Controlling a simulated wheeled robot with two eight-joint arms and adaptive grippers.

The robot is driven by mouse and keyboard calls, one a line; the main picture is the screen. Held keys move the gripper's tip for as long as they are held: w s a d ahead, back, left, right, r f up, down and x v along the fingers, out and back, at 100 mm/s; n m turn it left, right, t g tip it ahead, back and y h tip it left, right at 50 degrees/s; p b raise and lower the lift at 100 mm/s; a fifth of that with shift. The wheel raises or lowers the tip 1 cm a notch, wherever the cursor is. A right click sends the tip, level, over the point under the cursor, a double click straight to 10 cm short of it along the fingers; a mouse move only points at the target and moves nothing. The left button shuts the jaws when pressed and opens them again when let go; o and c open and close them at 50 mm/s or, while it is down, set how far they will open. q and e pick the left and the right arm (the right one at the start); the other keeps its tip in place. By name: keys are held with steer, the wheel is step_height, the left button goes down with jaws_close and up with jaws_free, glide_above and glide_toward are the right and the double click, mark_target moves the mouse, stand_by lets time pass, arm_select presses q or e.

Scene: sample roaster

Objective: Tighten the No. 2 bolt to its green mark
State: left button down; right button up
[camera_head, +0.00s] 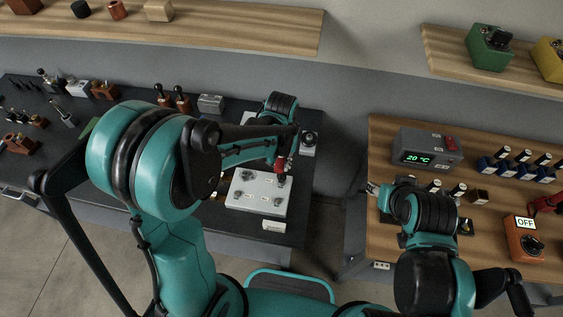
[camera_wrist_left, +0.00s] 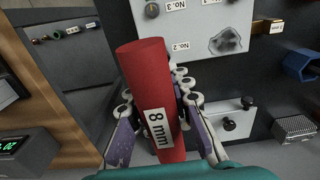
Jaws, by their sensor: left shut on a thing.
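My left gripper (camera_head: 281,165) is shut on a red cylindrical tool (camera_wrist_left: 155,95) labelled 8 mm. In the head view the red tool (camera_head: 280,164) is over the far right part of a pale plate (camera_head: 243,205) with several bolts. In the left wrist view the plate (camera_wrist_left: 205,22) carries the labels No. 3 and No. 2. A bolt (camera_wrist_left: 152,10) shows by No. 3. The No. 2 bolt and its green mark cannot be made out; the tool covers that area, and its contact with a bolt is unclear. My right gripper (camera_head: 372,188) is small in view, over the wooden table.
The plate lies on a dark bench (camera_head: 315,150). A grey box reading 20 °C (camera_head: 430,150) and an orange OFF device (camera_head: 524,240) stand on the wooden table (camera_head: 385,130) at right. A gap separates bench and table. Small tools crowd the bench's left.

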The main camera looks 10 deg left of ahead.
arm_select(q)
steer(key=shift+f+b, duration=1.35)
steer(key=shift+f, duration=0.15)
steer(key=m, duration=1.4)
steer(key=shift+a, duration=0.1)
steer(key=shift+n, duration=0.5)
steer(key=shift+r+p, duration=1.15)
steer(key=shift+r, duration=0.55)
